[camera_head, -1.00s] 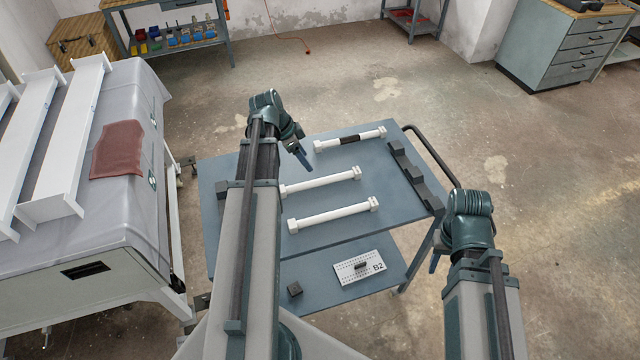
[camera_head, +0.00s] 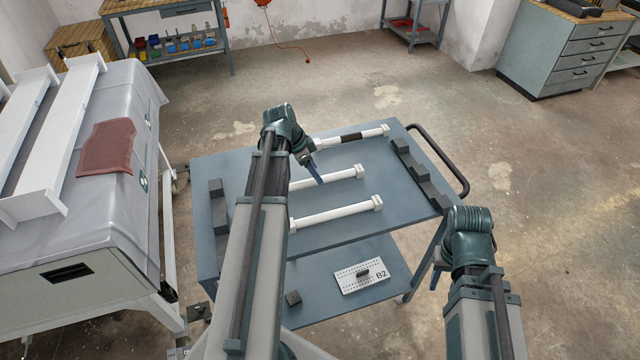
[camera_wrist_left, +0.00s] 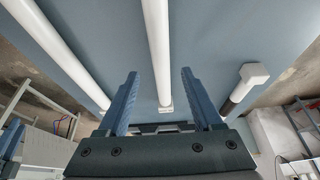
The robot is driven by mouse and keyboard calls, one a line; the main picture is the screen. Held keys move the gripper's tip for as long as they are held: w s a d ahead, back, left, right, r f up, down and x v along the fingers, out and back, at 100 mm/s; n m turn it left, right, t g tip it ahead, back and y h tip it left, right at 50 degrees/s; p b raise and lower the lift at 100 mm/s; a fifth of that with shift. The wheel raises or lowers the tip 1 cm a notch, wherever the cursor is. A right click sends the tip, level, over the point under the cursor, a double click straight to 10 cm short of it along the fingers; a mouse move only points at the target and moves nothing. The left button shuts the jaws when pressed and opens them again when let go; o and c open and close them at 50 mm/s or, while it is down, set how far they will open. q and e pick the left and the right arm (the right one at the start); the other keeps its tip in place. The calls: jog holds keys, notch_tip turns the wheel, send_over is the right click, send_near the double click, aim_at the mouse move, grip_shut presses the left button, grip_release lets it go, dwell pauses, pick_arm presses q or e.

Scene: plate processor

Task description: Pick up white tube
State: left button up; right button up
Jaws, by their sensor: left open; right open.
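Three tubes lie roughly parallel on the blue-grey cart top (camera_head: 365,222). The near white tube (camera_head: 335,212) and middle white tube (camera_head: 345,173) are plain; the far white tube (camera_head: 350,137) has a black band. My left gripper (camera_head: 316,173) is open over the middle tube, hiding part of it. In the left wrist view, the middle tube (camera_wrist_left: 158,45) runs between the open fingers of this gripper (camera_wrist_left: 162,98), without visible grip. Another plain tube (camera_wrist_left: 55,45) lies to the left, the banded one (camera_wrist_left: 238,92) to the right. My right gripper (camera_head: 437,257) is empty at the cart's right side, mostly hidden by its arm.
Dark notched holders (camera_head: 420,175) line the cart's right edge, with another (camera_head: 217,205) at left. A black handle (camera_head: 452,160) sticks out at right. The lower shelf holds a plate marked B2 (camera_head: 360,277) and a small dark block (camera_head: 293,298). A covered machine stands at left.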

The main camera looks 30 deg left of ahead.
pick_arm(q)
jog(key=b+x, duration=0.1)
jog(key=x, duration=0.1)
jog(key=b+x, duration=0.2)
jog(key=shift+a+f, duration=0.1)
jog(key=shift+a, duration=0.1)
jog(key=shift+s, duration=0.1)
grip_shut()
